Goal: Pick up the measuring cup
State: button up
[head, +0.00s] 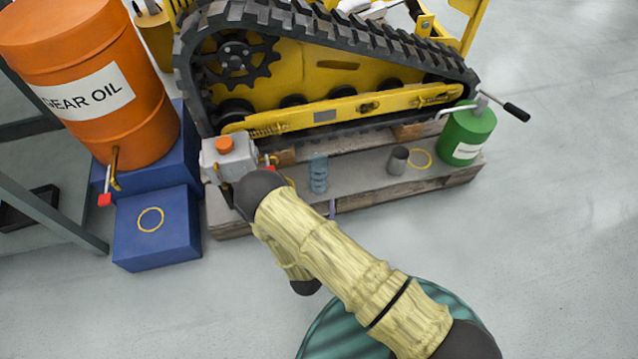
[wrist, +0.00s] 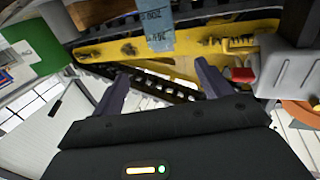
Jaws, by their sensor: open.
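The measuring cup (head: 318,173) is a translucent blue vessel. It stands on the wooden pallet in front of the tracked machine. In the wrist view it shows at the top (wrist: 157,28), inverted, with dark graduation marks and its upper part cut off by the frame. My gripper (wrist: 161,68) is open and empty, with its two dark fingers apart. The cup is beyond the fingertips, roughly in line with the gap between them, and not touched. In the head view my arm hides most of the gripper; a small purplish finger end shows just below the cup.
A grey metal cup (head: 398,160) and a green pump bottle (head: 468,133) stand to the right on the pallet (head: 360,193). A grey box with an orange cap (head: 229,157) is at left. The yellow track frame (head: 340,85) rises close behind. Blue blocks (head: 157,228) hold an orange drum (head: 90,85).

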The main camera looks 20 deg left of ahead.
aim_at(318, 170)
jog(key=shift+s, duration=0.1)
jog(key=shift+a, duration=0.1)
jog(key=b+x, duration=0.3)
jog(key=x, duration=0.2)
jog(key=b+x, duration=0.3)
jog(key=x, duration=0.3)
jog(key=shift+w+f, duration=0.2)
jog(key=shift+w, duration=0.05)
jog(key=shift+w+a+r, duration=0.1)
jog(key=shift+w+r, duration=0.05)
jog(key=shift+w, duration=0.2)
